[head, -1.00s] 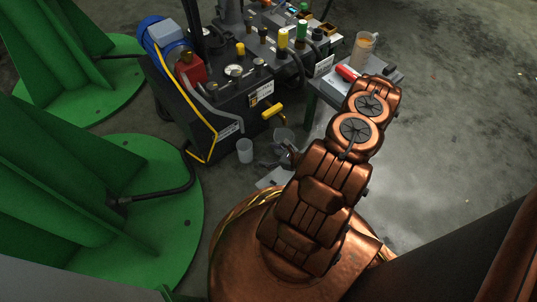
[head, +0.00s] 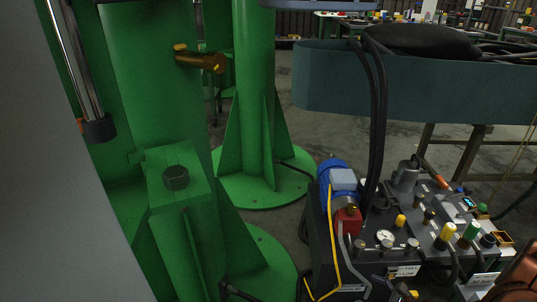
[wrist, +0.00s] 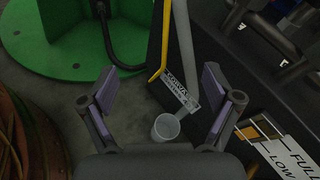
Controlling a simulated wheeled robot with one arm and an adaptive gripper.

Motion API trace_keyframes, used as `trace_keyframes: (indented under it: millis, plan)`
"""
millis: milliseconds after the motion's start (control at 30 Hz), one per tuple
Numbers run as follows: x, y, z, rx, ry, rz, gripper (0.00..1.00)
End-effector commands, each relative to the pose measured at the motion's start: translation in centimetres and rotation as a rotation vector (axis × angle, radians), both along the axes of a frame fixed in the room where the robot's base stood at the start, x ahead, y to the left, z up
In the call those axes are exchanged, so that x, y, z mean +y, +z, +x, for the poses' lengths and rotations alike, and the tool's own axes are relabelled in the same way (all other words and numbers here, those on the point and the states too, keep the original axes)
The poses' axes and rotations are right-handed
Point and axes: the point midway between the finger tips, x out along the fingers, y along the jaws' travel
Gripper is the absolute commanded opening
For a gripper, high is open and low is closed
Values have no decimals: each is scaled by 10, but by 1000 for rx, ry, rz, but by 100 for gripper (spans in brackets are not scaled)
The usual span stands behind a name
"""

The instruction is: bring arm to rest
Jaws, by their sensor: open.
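My gripper (wrist: 162,105) shows in the wrist view with its two fingers spread wide apart. It is open and nothing is between the fingers.
Green column bases (head: 262,190) stand at left and centre. The dark hydraulic unit (head: 365,262) with a blue motor (head: 332,172) stands at lower right. A blue-grey trough (head: 430,88) spans the right side. Bare concrete floor (head: 300,140) lies between.

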Motion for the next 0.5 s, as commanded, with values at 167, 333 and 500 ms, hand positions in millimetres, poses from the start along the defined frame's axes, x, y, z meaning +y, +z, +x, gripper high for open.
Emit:
trace_keyframes:
  millis: [167,333,500]
  plan:
    - [34,81,6,-42,182,-63,89]
    - [68,145,3,-75,351,-118,89]
    - [101,204,-6,-103,518,-179,89]
